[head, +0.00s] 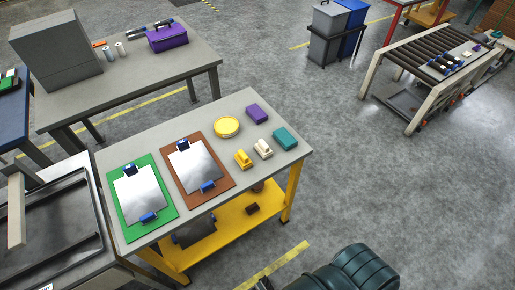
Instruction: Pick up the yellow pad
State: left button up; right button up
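A round yellow pad (227,127) lies flat near the back middle of the grey-topped table (235,195). A smaller yellow piece with a raised top (243,159) sits in front of it, beside a similar cream piece (263,149). A purple block (257,113) and a teal block (285,139) lie to the right of the round pad. Nothing touches the round pad. Neither gripper shows clearly; a dark teal rounded part at the bottom edge appears to be mine.
A green board (167,190) and a brown board (219,176) with metal plates and blue clips cover the table's left half. A press-like machine (50,235) adjoins at left. Another table (130,85) with a purple toolbox (167,37) stands behind.

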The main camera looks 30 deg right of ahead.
aim_at(241, 158)
jog(key=z, duration=0.85)
